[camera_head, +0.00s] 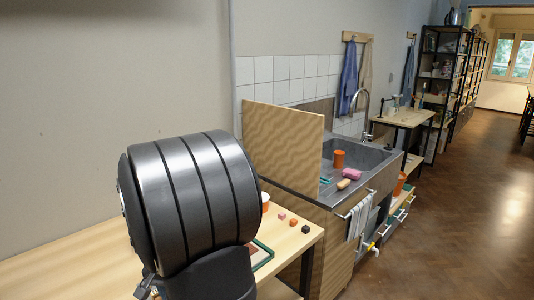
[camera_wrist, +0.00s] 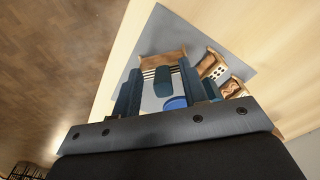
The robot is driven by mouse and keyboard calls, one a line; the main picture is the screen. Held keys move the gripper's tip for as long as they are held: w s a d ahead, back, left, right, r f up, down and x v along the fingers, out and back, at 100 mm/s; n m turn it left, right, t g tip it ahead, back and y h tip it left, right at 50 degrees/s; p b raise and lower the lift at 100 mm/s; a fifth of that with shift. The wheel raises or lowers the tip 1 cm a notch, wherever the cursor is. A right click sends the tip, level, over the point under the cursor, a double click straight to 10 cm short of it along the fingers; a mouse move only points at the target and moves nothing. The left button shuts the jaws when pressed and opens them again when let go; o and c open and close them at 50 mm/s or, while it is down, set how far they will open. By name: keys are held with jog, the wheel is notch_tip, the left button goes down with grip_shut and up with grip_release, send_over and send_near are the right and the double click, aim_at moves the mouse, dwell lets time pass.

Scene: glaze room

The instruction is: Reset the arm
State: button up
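My gripper (camera_wrist: 160,78) shows in the wrist view, pointing down over a table with its two dark fingers spread apart. A dark teal block (camera_wrist: 163,82) shows between the fingers, with gaps at its sides; I see no finger touching it. A blue round thing (camera_wrist: 175,103) shows just nearer the gripper's base, partly hidden. In the head view, a large dark grey part of my arm fills the left foreground, and my fingers are hidden there.
A grey mat (camera_wrist: 160,30) on the pale wooden table (camera_wrist: 112,75) bears several wooden pieces. In the head view, small blocks (camera_head: 293,222) lie near the table's end. A wooden panel (camera_head: 280,140) stands beside a sink (camera_head: 370,158). The floor (camera_head: 450,230) at right is clear.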

notch_tip(320, 180, up, 13)
notch_tip(320, 180, down, 14)
jog(key=shift+r, duration=0.1)
jog(key=d+r, duration=1.2)
jog(key=w+d+r+n, duration=0.1)
jog(key=w+d, duration=0.4)
jog(key=w, duration=0.4)
jog(key=w+d+r, duration=0.1)
jog(key=w+d, duration=0.3)
jog(key=w, duration=0.6)
jog(key=shift+d+r+n, duration=0.15)
jog(key=shift+d+n, duration=0.2)
jog(key=shift+n, duration=0.05)
